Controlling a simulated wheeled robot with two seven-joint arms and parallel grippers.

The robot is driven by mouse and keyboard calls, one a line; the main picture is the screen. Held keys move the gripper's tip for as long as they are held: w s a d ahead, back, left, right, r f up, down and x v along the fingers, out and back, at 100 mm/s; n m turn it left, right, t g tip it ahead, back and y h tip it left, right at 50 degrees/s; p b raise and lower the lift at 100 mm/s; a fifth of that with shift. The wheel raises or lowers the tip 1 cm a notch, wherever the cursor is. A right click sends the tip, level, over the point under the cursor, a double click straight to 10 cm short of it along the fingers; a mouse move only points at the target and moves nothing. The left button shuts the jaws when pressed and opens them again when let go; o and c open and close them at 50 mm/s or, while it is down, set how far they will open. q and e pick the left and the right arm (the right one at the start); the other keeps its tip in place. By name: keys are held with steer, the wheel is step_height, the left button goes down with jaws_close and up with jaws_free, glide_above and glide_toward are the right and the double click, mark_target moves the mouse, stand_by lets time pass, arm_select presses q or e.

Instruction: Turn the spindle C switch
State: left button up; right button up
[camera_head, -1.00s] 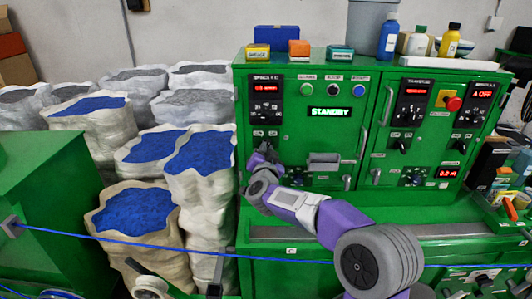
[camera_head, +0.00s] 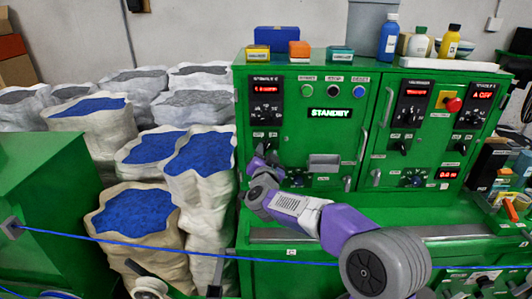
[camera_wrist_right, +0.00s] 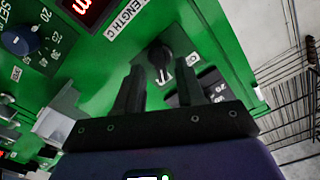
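The panel labelled spindle C (camera_head: 265,100) is on the left side of the green cabinet, with a lit red display and small dark knobs. One switch (camera_head: 258,135) is low on this panel. My right gripper (camera_head: 264,152) is just below it, and the fingers are hard to make out there. In the right wrist view, the right gripper (camera_wrist_right: 158,82) is open, its two dark fingers apart. A black knob (camera_wrist_right: 160,54) on the green panel shows between and just beyond the fingertips. Contact cannot be told. My left gripper is not in view.
A blue cable (camera_head: 200,251) runs across the front. Sacks of blue granules (camera_head: 135,212) stand left of the cabinet. A red emergency button (camera_head: 454,104) is on the right section. Bottles (camera_head: 389,38) and small boxes (camera_head: 277,38) stand on top.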

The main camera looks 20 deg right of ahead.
steer(key=v, duration=0.6)
steer(key=shift+s+a, duration=0.1)
stand_by(0.3)
